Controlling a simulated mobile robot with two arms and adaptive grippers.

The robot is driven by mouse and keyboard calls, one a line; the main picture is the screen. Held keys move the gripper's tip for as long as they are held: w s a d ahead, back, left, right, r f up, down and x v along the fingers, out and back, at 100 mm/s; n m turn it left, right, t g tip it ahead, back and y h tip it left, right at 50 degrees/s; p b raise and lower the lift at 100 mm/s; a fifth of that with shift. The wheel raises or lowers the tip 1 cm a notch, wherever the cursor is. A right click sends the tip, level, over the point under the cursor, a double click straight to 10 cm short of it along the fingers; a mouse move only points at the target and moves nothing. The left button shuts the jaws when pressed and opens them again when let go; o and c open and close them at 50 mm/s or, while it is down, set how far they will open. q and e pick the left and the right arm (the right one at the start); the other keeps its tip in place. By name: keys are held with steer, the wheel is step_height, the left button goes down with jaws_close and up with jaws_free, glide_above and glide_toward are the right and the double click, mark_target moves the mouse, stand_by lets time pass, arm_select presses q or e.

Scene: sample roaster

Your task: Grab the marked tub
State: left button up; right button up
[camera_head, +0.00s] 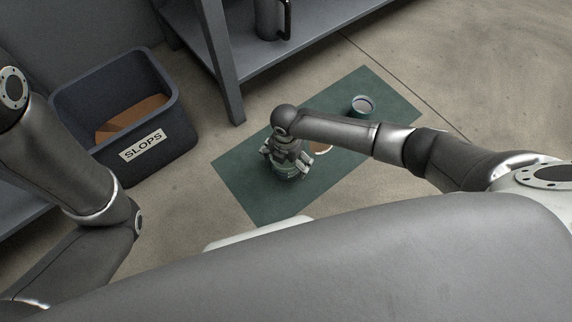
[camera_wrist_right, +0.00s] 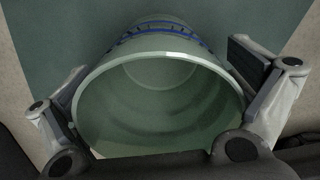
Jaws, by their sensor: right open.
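A pale green tub (camera_wrist_right: 160,105) with a blue marked band fills the middle of the right wrist view, its open mouth facing the camera. It looks empty. My right gripper (camera_wrist_right: 157,78) is open, with one finger on each side of the tub; I cannot tell whether either touches it. In the head view my right gripper (camera_head: 286,160) is over the green mat, and the tub (camera_head: 290,174) shows only partly beneath it. My left arm is at the left of the head view, but its gripper is out of view.
The dark green mat (camera_head: 240,182) lies on the floor. Another small tub (camera_head: 362,105) stands near its far right end. A brown round thing (camera_head: 321,148) is partly hidden by my right arm. A SLOPS bin (camera_head: 180,132) stands left; a metal shelf (camera_head: 290,62) holds a dark jug (camera_head: 270,18).

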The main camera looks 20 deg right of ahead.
steer(key=c, duration=1)
steer(key=shift+o, duration=0.2)
steer(key=shift+r+p, duration=0.15)
steer(key=shift+p, duration=0.15)
